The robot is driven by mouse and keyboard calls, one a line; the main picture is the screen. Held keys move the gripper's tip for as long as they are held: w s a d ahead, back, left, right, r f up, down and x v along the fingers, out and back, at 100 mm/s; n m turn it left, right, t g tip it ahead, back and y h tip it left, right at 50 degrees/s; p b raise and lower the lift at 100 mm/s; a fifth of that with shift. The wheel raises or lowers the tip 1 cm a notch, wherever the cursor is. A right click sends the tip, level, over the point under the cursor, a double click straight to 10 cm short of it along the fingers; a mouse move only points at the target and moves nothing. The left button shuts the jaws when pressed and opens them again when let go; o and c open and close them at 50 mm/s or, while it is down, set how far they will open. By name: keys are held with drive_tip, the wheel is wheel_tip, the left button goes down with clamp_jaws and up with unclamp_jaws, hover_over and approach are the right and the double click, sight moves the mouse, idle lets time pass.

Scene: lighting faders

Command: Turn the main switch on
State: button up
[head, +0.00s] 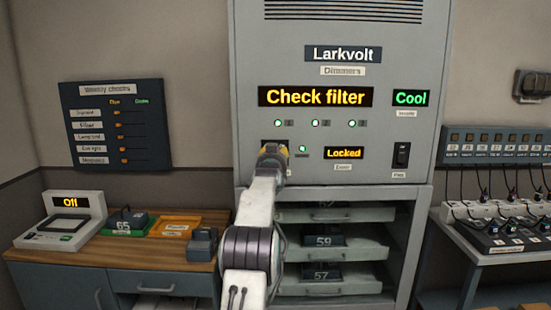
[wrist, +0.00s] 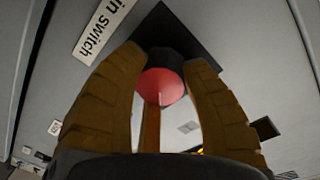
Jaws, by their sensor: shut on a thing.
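The main switch (wrist: 162,86) is a round knob with a red face and a pale pointer line, on a black square plate (wrist: 185,38). A label ending in "in switch" (wrist: 103,27) is beside it in the wrist view. My gripper (wrist: 165,75) is shut on the knob, one brown finger on each side. In the head view my gripper (head: 273,152) is at the front of the grey Larkvolt cabinet (head: 245,100) and hides most of the switch.
The cabinet displays read "Check filter" (head: 315,97), "Cool" (head: 410,97) and "Locked" (head: 344,153). A black rocker switch (head: 401,155) is to the right. Several small green lamps are lit. Open shelves (head: 335,215) lie below. A wooden-topped bench (head: 120,255) stands left and a cable-laden table (head: 490,230) right.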

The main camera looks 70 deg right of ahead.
drive_tip(key=shift+w+f, duration=0.25)
drive_tip(key=shift+f, duration=0.35)
drive_tip(key=o, duration=1)
drive_tip(key=shift+w+r, duration=0.1)
drive_tip(key=shift+w, duration=0.05)
drive_tip(key=shift+o, duration=1.1)
drive_tip(key=shift+r, duration=0.25)
drive_tip(key=shift+s, duration=0.2)
drive_tip(key=v, duration=1.2)
